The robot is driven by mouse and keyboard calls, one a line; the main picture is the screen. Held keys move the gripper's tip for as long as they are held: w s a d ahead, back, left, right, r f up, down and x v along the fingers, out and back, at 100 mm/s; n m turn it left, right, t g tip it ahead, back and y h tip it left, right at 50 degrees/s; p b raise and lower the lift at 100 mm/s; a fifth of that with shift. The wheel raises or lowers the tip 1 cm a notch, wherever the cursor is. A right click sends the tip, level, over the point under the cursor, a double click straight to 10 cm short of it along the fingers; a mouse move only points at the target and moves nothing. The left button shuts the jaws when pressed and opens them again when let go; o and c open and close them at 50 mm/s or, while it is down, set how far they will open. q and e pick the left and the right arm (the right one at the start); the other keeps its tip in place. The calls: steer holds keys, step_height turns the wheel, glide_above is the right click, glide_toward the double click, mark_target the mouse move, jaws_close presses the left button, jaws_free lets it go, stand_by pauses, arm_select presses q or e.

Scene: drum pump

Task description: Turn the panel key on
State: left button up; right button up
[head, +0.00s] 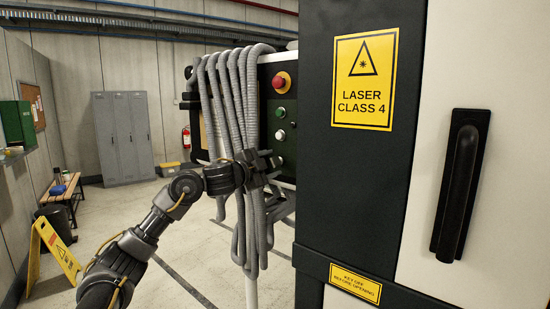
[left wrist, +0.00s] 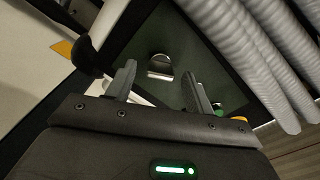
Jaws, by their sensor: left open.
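The panel key (left wrist: 160,65) shows in the left wrist view as a small silver piece on the dark panel face (left wrist: 140,38). My left gripper (left wrist: 158,88) is open, with one finger on each side below the key in that view. The fingers look apart from the key, and nothing is between them. In the head view my left gripper (head: 270,164) is at the lower part of the control panel (head: 290,100), in front of the grey hoses. The key is hidden there. My right gripper is out of view.
Grey corrugated hoses (head: 240,100) hang close beside the panel. A red stop button (head: 281,82), a green button (head: 280,112) and a white button (head: 280,134) sit above the gripper. The cabinet (head: 365,190) with a black handle (head: 460,185) stands right.

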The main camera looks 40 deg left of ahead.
mark_target(276, 162)
arm_select(q)
steer(key=shift+w, duration=1.25)
steer(key=shift+c, duration=0.4)
steer(key=c, duration=0.9)
steer(key=shift+m, duration=0.4)
steer(key=m, duration=0.5)
steer(key=shift+m, duration=0.3)
steer(key=m+b, duration=0.1)
steer(key=m, duration=0.4)
steer(key=shift+f, duration=0.1)
steer(key=shift+m, duration=0.4)
